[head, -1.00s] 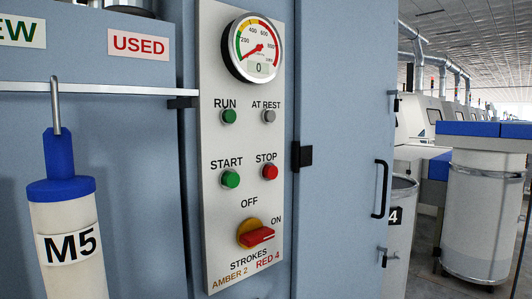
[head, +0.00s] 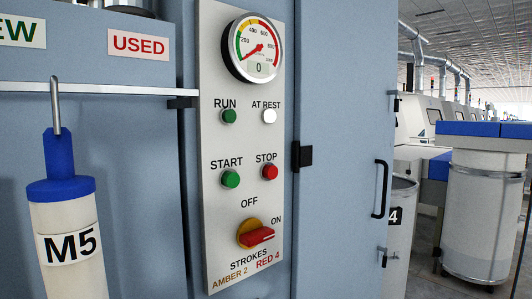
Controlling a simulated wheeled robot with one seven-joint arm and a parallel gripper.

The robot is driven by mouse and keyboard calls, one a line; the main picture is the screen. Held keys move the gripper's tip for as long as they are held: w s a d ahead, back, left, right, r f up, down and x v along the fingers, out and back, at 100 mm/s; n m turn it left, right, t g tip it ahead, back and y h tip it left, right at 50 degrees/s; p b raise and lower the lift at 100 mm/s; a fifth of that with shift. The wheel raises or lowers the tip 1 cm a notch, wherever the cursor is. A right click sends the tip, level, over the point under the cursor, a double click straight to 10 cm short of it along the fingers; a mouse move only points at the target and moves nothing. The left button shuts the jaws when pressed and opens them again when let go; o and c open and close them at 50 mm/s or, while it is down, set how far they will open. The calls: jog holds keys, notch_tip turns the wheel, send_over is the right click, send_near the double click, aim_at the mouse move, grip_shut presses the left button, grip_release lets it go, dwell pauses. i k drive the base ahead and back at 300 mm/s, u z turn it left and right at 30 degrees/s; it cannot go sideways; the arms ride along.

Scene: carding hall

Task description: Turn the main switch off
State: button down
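The main switch (head: 258,236) is a red rotary handle on a yellow round base, low on the white control panel (head: 217,60). Its handle points right and slightly up, toward the ON mark (head: 276,222). The OFF mark (head: 249,203) is above the switch. The AT REST lamp (head: 269,117) is lit white, and the RUN lamp (head: 229,117) looks dark green. Below are a green START button (head: 230,179) and a red STOP button (head: 270,172). The gauge (head: 253,48) shows 0 on its display. My gripper is not in view.
A cabinet door with a black handle (head: 381,189) is right of the panel. White bins (head: 482,215) stand farther right.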

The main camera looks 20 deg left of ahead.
aim_at(252, 233)
jog(key=k, duration=1.3)
jog(key=u, duration=0.4)
jog(key=i, duration=0.85)
jog(key=u, duration=0.4)
